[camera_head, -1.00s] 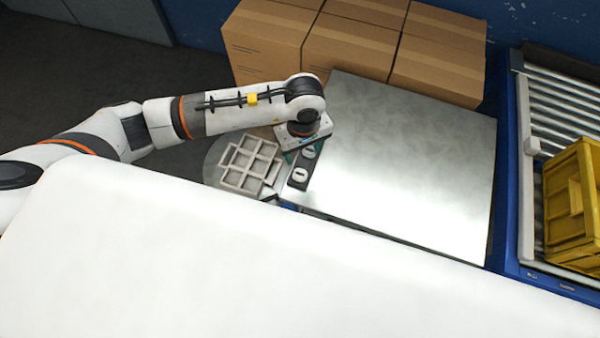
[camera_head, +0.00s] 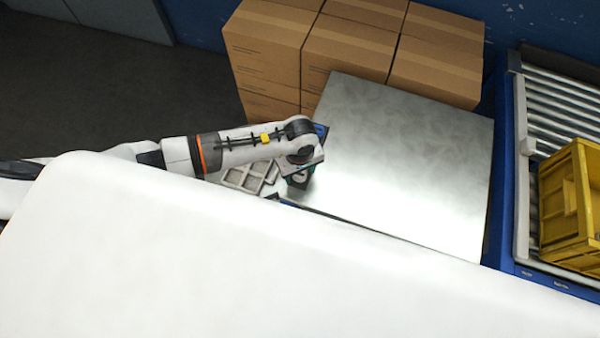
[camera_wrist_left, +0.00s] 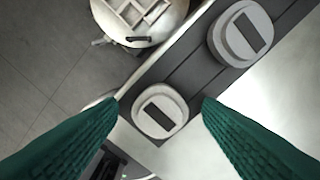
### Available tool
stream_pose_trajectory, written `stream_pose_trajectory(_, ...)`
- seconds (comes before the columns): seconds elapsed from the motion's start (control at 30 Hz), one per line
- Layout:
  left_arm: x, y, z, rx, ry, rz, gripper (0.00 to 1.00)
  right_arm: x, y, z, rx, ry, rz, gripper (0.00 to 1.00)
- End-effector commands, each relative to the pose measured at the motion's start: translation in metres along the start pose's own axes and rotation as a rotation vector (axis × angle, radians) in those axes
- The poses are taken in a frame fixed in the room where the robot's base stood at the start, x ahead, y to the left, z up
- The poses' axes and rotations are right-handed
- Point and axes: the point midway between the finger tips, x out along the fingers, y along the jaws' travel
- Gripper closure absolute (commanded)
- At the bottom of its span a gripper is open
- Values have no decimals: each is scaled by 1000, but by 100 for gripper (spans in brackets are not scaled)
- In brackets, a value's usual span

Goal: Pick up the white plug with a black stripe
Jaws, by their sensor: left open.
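Two white plugs, each a rounded block with a black stripe on top, show in the left wrist view on a dark grey strip. The nearer plug (camera_wrist_left: 160,111) lies between the green fingertips of my left gripper (camera_wrist_left: 160,100), with a gap on each side. The farther plug (camera_wrist_left: 240,34) stands up and to the right, outside the fingers. In the head view my left gripper (camera_head: 298,180) points down at the near left corner of the metal table, and it and the arm hide the plugs. It is open and empty. My right gripper is not in view.
The metal table top (camera_head: 410,160) is bare. A light grey divided tray (camera_head: 245,178) lies left of the gripper, partly hidden by my arm. Cardboard boxes (camera_head: 350,50) stand behind. A yellow crate (camera_head: 575,205) sits on the roller conveyor (camera_head: 560,110) at the right.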

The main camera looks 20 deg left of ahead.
Motion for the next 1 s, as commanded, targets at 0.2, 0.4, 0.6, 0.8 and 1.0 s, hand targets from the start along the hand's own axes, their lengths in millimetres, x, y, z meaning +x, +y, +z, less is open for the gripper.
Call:
stream_pose_trajectory(0.2,0,0,0,0,0,0,62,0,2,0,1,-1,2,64)
stream_pose_trajectory(0.4,0,0,0,0,0,0,88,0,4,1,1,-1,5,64)
stream_pose_trajectory(0.6,-2,0,0,0,0,-1,88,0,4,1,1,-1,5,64)
stream_pose_trajectory(0.8,-25,-1,1,2,-3,-4,88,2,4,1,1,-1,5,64)
stream_pose_trajectory(1.0,-66,-1,1,2,-2,-5,88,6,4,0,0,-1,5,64)
